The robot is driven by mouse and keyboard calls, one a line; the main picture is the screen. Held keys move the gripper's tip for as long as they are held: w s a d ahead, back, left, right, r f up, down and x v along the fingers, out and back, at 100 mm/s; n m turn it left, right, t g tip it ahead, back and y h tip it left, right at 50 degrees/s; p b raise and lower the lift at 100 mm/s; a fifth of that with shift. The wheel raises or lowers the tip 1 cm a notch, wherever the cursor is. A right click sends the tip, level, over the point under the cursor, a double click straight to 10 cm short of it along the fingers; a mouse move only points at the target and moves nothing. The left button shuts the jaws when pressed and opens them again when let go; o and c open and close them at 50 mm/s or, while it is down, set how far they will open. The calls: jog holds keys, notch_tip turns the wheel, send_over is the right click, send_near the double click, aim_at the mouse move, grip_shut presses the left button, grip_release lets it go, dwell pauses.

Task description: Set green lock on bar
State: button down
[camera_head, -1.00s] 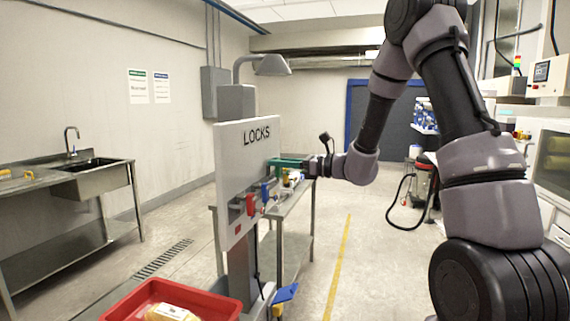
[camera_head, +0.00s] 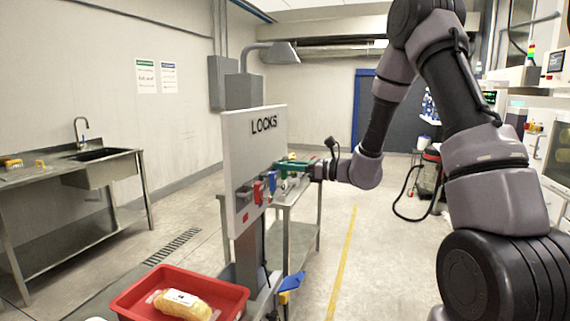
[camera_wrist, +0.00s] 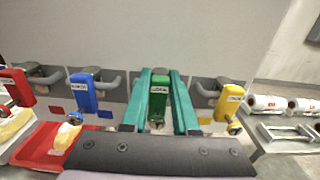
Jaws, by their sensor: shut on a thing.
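My gripper (camera_wrist: 162,80) has two green fingers and is shut on the green lock (camera_wrist: 158,98), which hangs upright between them in the wrist view. The lock is in front of the grey lock board (camera_head: 240,155), in line with the other locks. The bar behind the green lock is hidden by the lock and fingers, so I cannot tell whether the shackle is around it. In the head view my gripper (camera_head: 293,166) is at the board's right part. A blue lock (camera_wrist: 83,93) and a red lock (camera_wrist: 16,88) hang to the left, a yellow lock (camera_wrist: 228,102) to the right.
Grey bars (camera_wrist: 105,82) stick out from the board beside my fingers. A red tray (camera_head: 125,305) with a wrapped loaf (camera_head: 183,304) is below the board. A steel table (camera_head: 300,235) stands behind it. Wrapped rolls (camera_wrist: 268,103) lie at the right in the wrist view.

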jog(key=c, duration=0.6)
grip_release()
jog(key=v, duration=0.9)
jog(key=s+d+r+n+g+h, duration=0.1)
jog(key=s+r+n+g+h, duration=0.2)
jog(key=s+n, duration=0.45)
jog(key=s+r+n+g+h, duration=0.3)
jog(key=s+r+n+h, duration=0.15)
jog(key=s, duration=0.55)
jog(key=s+d+r+n+t+h, duration=0.3)
jog(key=d, duration=0.2)
jog(key=s+d+r+n+t+h, duration=0.3)
jog(key=d+h, duration=0.1)
jog(key=d, duration=0.2)
jog(key=shift+s+d, duration=0.3)
jog(key=shift+s, duration=0.05)
